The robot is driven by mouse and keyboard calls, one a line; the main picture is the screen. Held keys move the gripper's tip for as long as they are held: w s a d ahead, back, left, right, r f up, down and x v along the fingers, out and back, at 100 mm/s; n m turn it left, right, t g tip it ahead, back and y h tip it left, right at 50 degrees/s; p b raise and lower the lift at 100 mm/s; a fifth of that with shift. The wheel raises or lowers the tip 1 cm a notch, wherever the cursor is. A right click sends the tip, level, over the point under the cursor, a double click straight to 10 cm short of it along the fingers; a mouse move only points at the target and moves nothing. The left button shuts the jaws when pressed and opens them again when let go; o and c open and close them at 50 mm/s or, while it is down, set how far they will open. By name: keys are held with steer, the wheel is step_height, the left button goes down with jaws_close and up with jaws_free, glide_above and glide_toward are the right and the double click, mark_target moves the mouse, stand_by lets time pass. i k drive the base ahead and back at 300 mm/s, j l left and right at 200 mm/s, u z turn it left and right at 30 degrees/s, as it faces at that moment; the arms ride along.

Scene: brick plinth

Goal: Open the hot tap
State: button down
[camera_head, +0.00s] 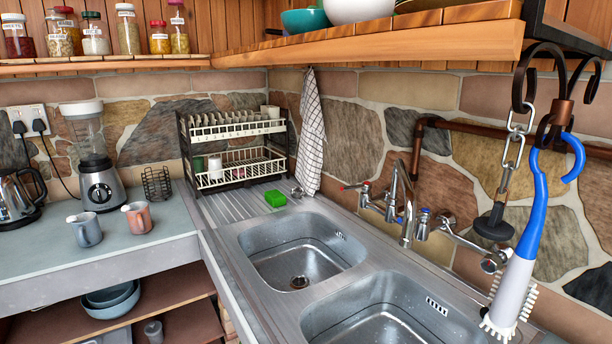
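A chrome mixer tap (406,210) with a tall curved spout stands on the wall side of a steel double sink. The hot tap handle (352,187), with a red mark, sticks out at its left end. No water is seen coming from the spout. My gripper is not in view, so I cannot see its distance from the hot tap.
The steel sink (228,222) has two bowls. A green sponge (275,198) and a dish rack (236,150) stand left of the tap. A blue-handled brush (516,270) and a chain (513,150) hang at right. A wooden shelf (400,42) overhangs the sink.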

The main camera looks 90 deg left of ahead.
mark_target(366, 186)
steer(key=u, duration=2.1)
